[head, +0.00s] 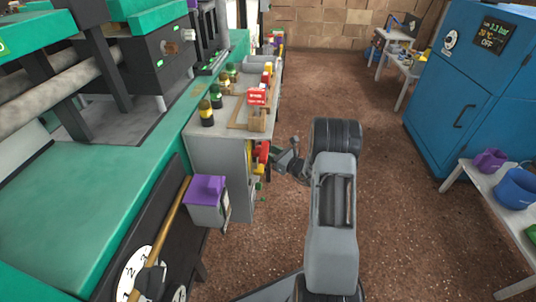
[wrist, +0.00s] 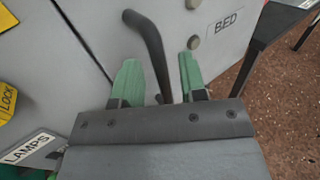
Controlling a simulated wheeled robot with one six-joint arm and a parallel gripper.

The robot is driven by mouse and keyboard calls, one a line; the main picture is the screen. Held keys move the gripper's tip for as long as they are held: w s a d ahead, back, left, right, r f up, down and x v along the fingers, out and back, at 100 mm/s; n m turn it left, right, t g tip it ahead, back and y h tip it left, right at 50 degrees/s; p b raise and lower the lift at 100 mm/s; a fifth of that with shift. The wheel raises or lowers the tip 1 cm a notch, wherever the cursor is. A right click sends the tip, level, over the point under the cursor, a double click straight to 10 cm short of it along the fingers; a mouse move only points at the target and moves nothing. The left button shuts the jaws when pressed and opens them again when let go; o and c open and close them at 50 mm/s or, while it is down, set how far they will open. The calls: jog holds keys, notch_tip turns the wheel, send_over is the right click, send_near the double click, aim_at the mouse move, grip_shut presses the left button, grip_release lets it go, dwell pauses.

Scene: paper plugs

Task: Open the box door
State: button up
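A grey panel (wrist: 85,110) fills much of the wrist view, with a slanting seam across it. A dark bar handle (wrist: 150,38) curves out from it. My gripper (wrist: 158,60) has its two green fingers apart, one on each side of the handle. The bar runs between them and I see gaps on both sides, so it is not clamped. In the head view, my arm reaches left to the side of a grey cabinet (head: 218,150). My fingers there are small and partly hidden, next to red and yellow parts (head: 262,158).
A "BED" label (wrist: 224,22) and round knobs lie near the handle. A yellow "LOCK" tag (wrist: 8,102) and "LAMPS" label (wrist: 28,148) are at left. A purple-topped box (head: 205,190) stands before the cabinet. A blue cabinet (head: 455,85) stands right; the floor between is clear.

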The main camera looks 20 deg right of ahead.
jog(key=shift+x, duration=0.95)
jog(key=shift+c, duration=0.2)
grip_shut()
